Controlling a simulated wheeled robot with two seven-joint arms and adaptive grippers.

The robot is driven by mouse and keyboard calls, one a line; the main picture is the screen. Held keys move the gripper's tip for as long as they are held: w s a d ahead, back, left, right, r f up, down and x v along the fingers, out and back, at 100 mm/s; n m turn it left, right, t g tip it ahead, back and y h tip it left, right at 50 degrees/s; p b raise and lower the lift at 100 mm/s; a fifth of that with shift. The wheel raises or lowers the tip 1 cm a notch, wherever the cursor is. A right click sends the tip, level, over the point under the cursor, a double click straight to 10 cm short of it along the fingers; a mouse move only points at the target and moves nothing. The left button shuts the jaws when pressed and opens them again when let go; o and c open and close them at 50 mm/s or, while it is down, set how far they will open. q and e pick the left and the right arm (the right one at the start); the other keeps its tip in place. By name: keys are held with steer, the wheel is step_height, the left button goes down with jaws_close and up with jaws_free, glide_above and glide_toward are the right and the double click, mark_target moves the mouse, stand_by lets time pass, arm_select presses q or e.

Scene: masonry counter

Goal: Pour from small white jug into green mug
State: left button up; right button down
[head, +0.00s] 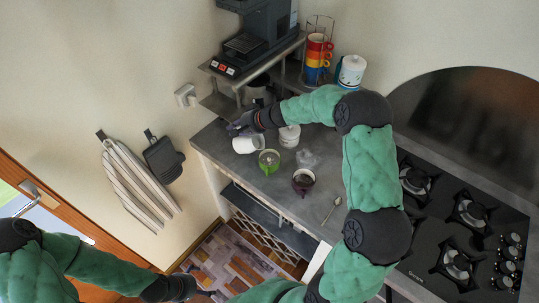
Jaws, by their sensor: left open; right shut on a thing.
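The small white jug (246,145) is held by my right gripper (237,129) near the counter's left end. The jug looks tilted, with its mouth side toward the green mug (269,169). The green mug stands upright on the counter, just right of and below the jug in the picture. I cannot tell whether any liquid is flowing, and the contact of the fingers on the jug is partly hidden. My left gripper (204,292) is open and empty, low in the picture above the floor and away from the counter.
A white cup (290,136), a clear glass item (308,159), a dark red mug (303,183) and a spoon (332,211) are on the counter (270,195). A coffee machine (262,40) and stacked cups (317,55) stand behind. A gas hob (455,225) is at the right.

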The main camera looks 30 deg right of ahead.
steer(key=w+a+f+g+h+p, duration=0.1)
steer(key=w+f+g+h+p, duration=0.1)
steer(key=p, duration=0.4)
steer(key=w+a+f+g+h+p, duration=0.2)
steer(key=f+g+h+p, duration=0.2)
steer(key=f+g+p, duration=0.2)
steer(key=shift+w+a+f+p, duration=0.15)
steer(key=shift+w+a+p, duration=0.1)
steer(key=shift+w+p, duration=0.1)
stand_by(3.0)
